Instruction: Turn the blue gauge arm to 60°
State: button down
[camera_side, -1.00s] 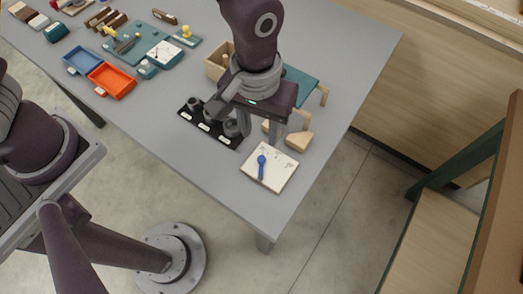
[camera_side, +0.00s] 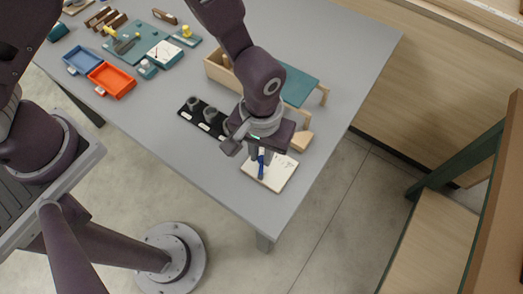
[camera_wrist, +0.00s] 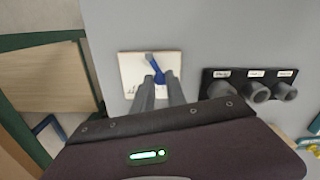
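The blue gauge arm (camera_side: 261,168) lies on a pale square gauge board (camera_side: 279,176) near the table's front right corner. In the side view its grey tip points toward the table's front edge. In the wrist view the blue gauge arm (camera_wrist: 157,70) slants across the board (camera_wrist: 132,70), its grey tip toward the top. My gripper (camera_side: 261,158) is over the board's back part, near the blue arm's pivot end. In the wrist view the fingers of my gripper (camera_wrist: 161,80) are apart, with the blue arm's pivot end at the gap. Contact cannot be told. Most scale markings are hidden or too small to read.
A black strip with several grey cylindrical pieces (camera_wrist: 256,92) stands close to the board. A wooden piece (camera_side: 302,140) lies just behind it, and a teal-topped wooden form (camera_side: 299,85) is farther back. Orange (camera_side: 112,79) and blue (camera_side: 81,59) trays are far left. The front table strip is clear.

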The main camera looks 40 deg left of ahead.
dwell(0.3)
jog(key=shift+w+d+m, duration=0.1)
jog(key=shift+d+m, duration=0.1)
jog(key=shift+m, duration=0.45)
jog(key=shift+w+d+m, duration=0.1)
jog(key=shift+d+m, duration=0.05)
jog(key=shift+m, duration=0.5)
jog(key=shift+d+m, duration=0.25)
jog(key=shift+m, duration=0.55)
jog(key=shift+d+m, duration=0.2)
jog(key=shift+m, duration=0.6)
jog(key=c, duration=1.3)
grip_release()
jog(key=shift+c, duration=0.2)
jog(key=shift+r, duration=0.1)
notch_tip(320, 180, up, 7)
